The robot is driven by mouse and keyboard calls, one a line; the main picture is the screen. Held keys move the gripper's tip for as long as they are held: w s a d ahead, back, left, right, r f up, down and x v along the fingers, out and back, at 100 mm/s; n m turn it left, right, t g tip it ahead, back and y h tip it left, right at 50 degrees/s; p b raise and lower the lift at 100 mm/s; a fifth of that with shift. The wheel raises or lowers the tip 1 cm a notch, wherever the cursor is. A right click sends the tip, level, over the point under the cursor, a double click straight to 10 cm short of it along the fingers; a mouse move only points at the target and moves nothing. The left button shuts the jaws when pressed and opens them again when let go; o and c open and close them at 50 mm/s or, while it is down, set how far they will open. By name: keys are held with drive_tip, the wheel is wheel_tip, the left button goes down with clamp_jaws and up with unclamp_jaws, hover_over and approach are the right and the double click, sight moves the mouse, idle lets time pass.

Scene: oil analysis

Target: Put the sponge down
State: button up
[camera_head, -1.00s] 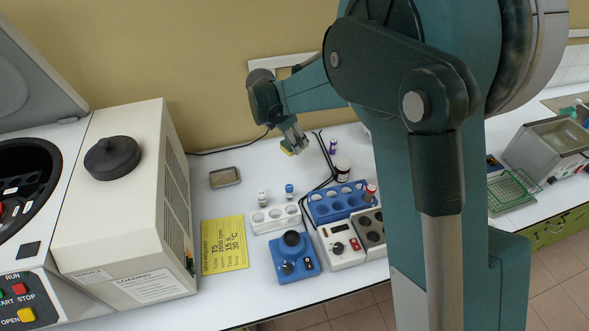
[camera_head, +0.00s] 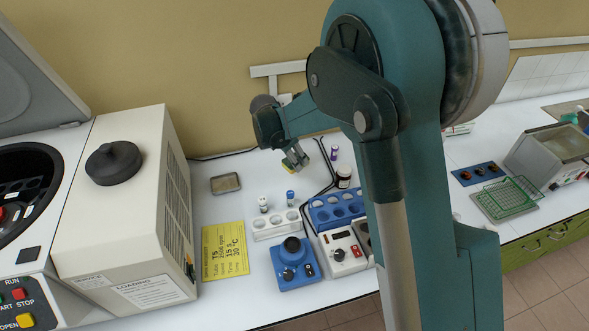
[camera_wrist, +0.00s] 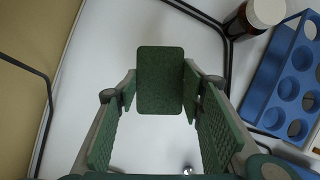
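The sponge (camera_wrist: 160,80) is a dark green rectangle between the two fingertips of my gripper (camera_wrist: 160,95) in the wrist view. Both fingers appear to touch its sides, so my gripper is shut on it. In the head view my gripper (camera_head: 295,157) hangs near the back of the white bench, with a small yellow-green part of the sponge (camera_head: 289,167) at its tip. The sponge seems held above the bench; the exact gap cannot be told. A shallow metal dish (camera_head: 225,183) lies on the bench to the left of my gripper.
A dark jar (camera_head: 344,174), a blue tube rack (camera_head: 337,207) and a white rack (camera_head: 275,226) stand close by. A black cable (camera_head: 325,165) runs behind. A beige machine (camera_head: 140,205) stands left, with a yellow note (camera_head: 224,249) beside it. Bench around the metal dish is clear.

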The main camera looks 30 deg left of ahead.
drive_tip(key=shift+f, duration=0.75)
drive_tip(key=shift+f, duration=1.85)
drive_tip(key=shift+f, duration=0.2)
drive_tip(key=o, duration=0.6)
drive_tip(key=shift+o, duration=0.2)
drive_tip(key=shift+r, duration=0.15)
drive_tip(key=v, duration=1.2)
drive_tip(key=shift+d, duration=0.1)
